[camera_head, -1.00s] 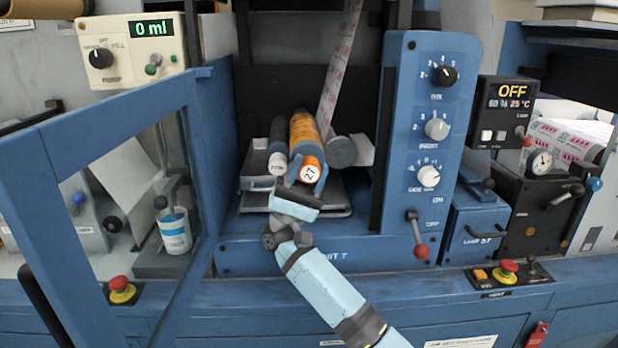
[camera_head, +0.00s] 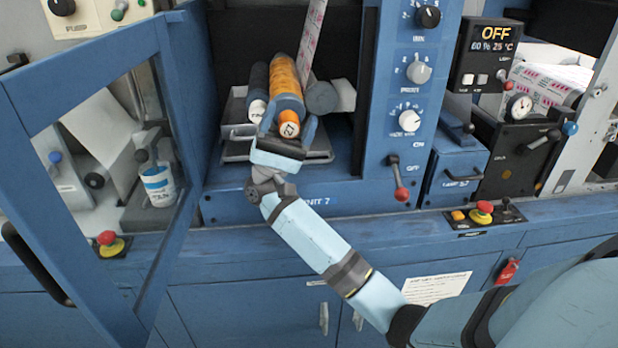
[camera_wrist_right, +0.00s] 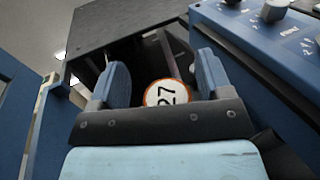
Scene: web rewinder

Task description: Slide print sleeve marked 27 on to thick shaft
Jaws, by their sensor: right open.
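The orange print sleeve (camera_head: 284,76) lies in the blue machine's bay, its long axis pointing back. Its near end has a white, orange-rimmed face marked 27, which also shows in the right wrist view (camera_wrist_right: 167,94). My right gripper (camera_head: 288,118) is open, with one finger on each side of this near end; I cannot tell whether they touch it. A dark roller (camera_head: 257,88) with a white end lies left of the sleeve, and a grey roller end (camera_head: 321,97) shows to its right. I cannot tell which part is the thick shaft. My left gripper is not in view.
A metal tray (camera_head: 318,157) lies under the rollers. A printed web (camera_head: 313,38) runs up from behind them. The open blue door frame (camera_head: 86,70) stands at left, and the control panel (camera_head: 405,85) with knobs and a red-tipped lever bounds the bay at right.

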